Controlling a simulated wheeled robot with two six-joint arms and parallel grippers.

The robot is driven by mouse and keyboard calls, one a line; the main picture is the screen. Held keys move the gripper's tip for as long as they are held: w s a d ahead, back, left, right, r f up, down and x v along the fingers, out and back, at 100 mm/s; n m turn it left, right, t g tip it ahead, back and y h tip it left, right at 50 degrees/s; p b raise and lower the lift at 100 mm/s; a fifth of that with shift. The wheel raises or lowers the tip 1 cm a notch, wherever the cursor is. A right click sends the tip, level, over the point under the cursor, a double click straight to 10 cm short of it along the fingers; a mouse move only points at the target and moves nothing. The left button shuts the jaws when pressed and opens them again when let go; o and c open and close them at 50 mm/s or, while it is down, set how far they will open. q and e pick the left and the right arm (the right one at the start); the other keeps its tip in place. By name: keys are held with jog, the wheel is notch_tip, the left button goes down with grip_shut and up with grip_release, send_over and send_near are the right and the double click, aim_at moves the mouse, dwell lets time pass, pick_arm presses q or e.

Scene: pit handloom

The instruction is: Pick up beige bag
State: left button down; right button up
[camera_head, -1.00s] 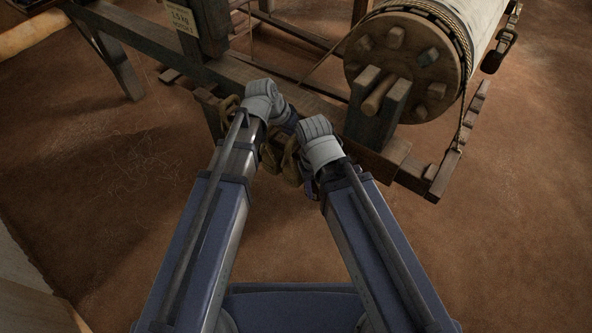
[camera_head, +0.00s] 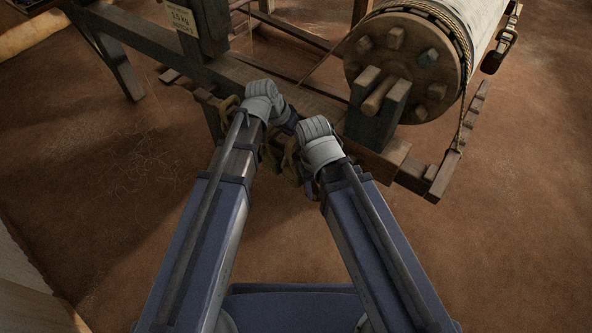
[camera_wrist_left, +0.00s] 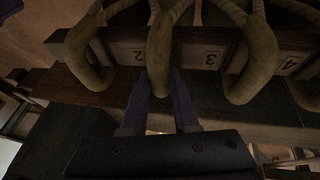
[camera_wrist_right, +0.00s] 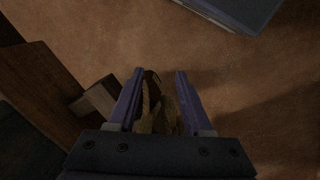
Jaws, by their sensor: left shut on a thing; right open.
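Several thick beige loops hang in a row at a board numbered 2, 3 and 4 in the left wrist view. My left gripper (camera_wrist_left: 161,84) is shut on one beige loop (camera_wrist_left: 159,48), beside number 2. Whether this loop belongs to the beige bag cannot be told. In the right wrist view a dim beige-brown bag-like thing (camera_wrist_right: 160,108) with a strap lies between the spread fingers of my right gripper (camera_wrist_right: 160,75), which is open. In the head view my wrists hide most of the beige shapes (camera_head: 289,158) between them.
A dark wooden loom beam (camera_head: 265,82) runs just beyond my wrists. A wooden-ended cloth roller (camera_head: 405,65) stands at the right. A wooden block (camera_wrist_right: 97,98) is left of my right gripper. The brown floor (camera_head: 500,245) is clear at the right.

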pick_arm(q)
jog(key=shift+r, duration=0.1)
dwell(0.6)
notch_tip(320, 180, up, 3)
jog(key=p, duration=0.3)
jog(key=shift+r+p, duration=0.2)
jog(key=shift+p, duration=0.15)
jog(key=shift+s+a, duration=0.25)
jog(key=shift+a, duration=0.2)
jog(key=s+a, duration=0.4)
jog(key=a, duration=0.3)
jog(key=s+a, duration=0.4)
jog(key=a, duration=0.4)
pick_arm(e)
notch_tip(320, 180, up, 4)
jog(key=shift+f, duration=0.25)
